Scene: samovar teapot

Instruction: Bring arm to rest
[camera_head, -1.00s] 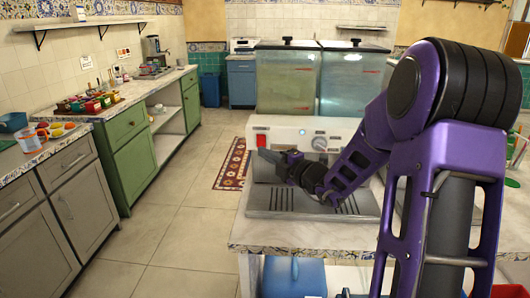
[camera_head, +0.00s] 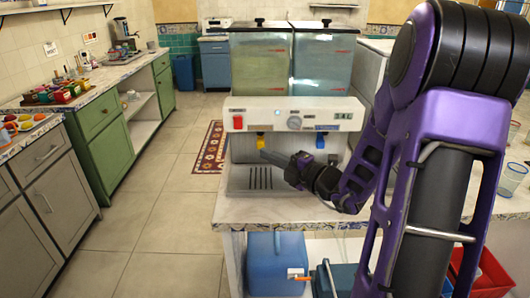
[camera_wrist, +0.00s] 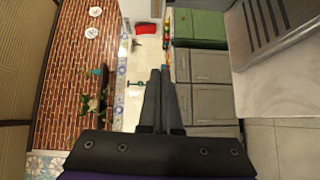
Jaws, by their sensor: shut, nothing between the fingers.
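My purple arm rises on the right of the head view and bends down to the left. My gripper (camera_head: 272,158) is above the drip tray (camera_head: 240,180) of the drink dispenser (camera_head: 290,114). In the wrist view my gripper (camera_wrist: 160,72) shows its two dark fingers side by side, shut with nothing between them. The fingers point away from the dispenser, toward the open room.
The dispenser has two clear tanks (camera_head: 260,60) and stands on a marble counter (camera_head: 340,214). A blue container (camera_head: 277,264) is below. Green cabinets (camera_head: 108,152) line the left. Open floor (camera_head: 165,235) lies between. Glasses (camera_head: 512,178) are at right.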

